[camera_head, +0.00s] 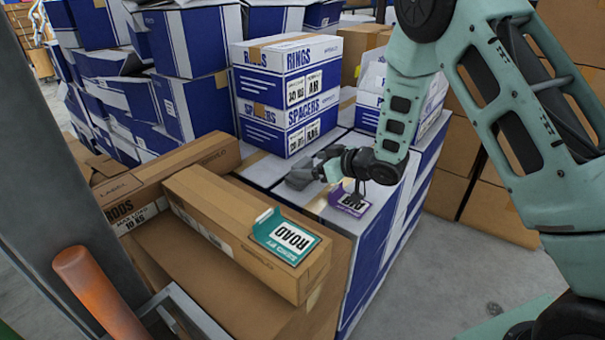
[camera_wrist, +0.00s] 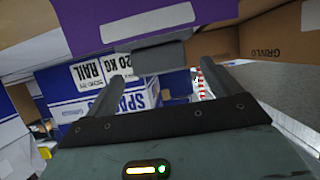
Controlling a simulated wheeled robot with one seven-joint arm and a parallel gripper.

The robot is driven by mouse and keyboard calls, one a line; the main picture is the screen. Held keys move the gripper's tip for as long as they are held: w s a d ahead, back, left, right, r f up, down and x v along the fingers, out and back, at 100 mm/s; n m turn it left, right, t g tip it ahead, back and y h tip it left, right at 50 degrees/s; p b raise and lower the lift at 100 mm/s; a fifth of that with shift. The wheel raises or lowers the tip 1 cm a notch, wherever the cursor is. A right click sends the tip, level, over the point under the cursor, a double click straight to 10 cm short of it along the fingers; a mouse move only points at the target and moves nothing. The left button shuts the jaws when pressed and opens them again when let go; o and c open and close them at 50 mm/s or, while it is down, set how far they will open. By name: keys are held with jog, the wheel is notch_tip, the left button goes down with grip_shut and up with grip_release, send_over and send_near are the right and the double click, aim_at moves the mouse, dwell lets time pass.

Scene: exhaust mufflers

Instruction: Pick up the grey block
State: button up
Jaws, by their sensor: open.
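The grey block (camera_wrist: 160,57) shows in the wrist view as a plain grey shape at the fingertips, below a purple card. My gripper (camera_wrist: 162,72) is open, with one finger to each side of the block; I cannot tell whether either finger touches it. In the head view, my gripper (camera_head: 326,168) reaches left, low over the white top of a blue-and-white box stack. A dark grey shape (camera_head: 299,179) at its end seems to be the block, partly merged with the fingers.
A purple card (camera_head: 350,204) lies close in front of my gripper. Blue-and-white RINGS and SPACERS boxes (camera_head: 287,95) stand behind. Grey floor (camera_head: 440,275) is clear at the right.

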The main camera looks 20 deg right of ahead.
aim_at(307, 163)
jog(key=x, duration=0.4)
jog(key=shift+a, duration=0.1)
jog(key=shift+r, duration=0.1)
jog(key=c, duration=1.1)
